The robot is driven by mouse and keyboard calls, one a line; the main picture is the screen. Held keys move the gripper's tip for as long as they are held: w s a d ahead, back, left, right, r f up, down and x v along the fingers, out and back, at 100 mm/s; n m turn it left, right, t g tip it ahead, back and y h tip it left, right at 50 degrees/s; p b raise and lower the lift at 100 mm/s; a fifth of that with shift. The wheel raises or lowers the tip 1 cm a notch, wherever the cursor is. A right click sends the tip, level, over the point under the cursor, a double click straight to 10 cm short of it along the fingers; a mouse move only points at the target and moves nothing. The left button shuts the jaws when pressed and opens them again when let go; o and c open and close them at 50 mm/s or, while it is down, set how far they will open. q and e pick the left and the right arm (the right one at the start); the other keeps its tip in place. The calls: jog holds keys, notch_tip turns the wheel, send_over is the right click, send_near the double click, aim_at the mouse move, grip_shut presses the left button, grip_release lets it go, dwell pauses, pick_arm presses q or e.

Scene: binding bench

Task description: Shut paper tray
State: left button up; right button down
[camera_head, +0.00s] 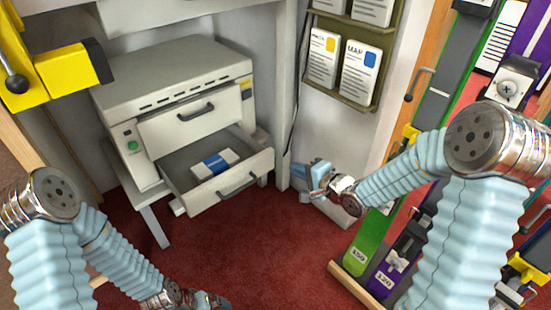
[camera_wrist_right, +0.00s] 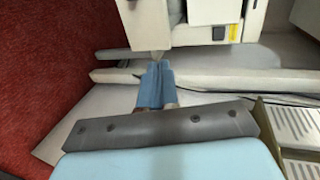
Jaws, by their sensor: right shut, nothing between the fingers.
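The paper tray (camera_head: 232,193) is a grey drawer pulled out of the lower front of a grey printer-like machine (camera_head: 175,80). A white pack with a blue band (camera_head: 214,163) lies inside it. The tray's dark bar handle (camera_head: 240,183) is on its front. My right gripper (camera_head: 316,172) is to the right of the tray front, apart from it in the head view. Its blue fingers (camera_wrist_right: 154,80) are shut and empty in the right wrist view, with pale machine parts just beyond the tips. My left gripper (camera_head: 208,300) is at the bottom edge, partly cut off; its jaws are unclear.
The closed upper drawer (camera_head: 192,117) is above the tray. A rack of map booklets (camera_head: 345,62) hangs on the wall to the right. Green and purple upright boards (camera_head: 368,243) stand at right. Red carpet (camera_head: 262,250) is clear in front of the tray.

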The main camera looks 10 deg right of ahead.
aim_at(268, 153)
jog(key=x, duration=0.3)
jog(key=b+x, duration=0.1)
jog(key=x, duration=0.5)
jog(key=shift+w+a+r, duration=0.1)
jog(key=shift+r, duration=0.25)
pick_arm(q)
jog(key=shift+f, duration=0.85)
pick_arm(e)
jog(key=shift+w+a, duration=0.2)
jog(key=shift+w, duration=0.15)
jog(key=shift+w, duration=0.1)
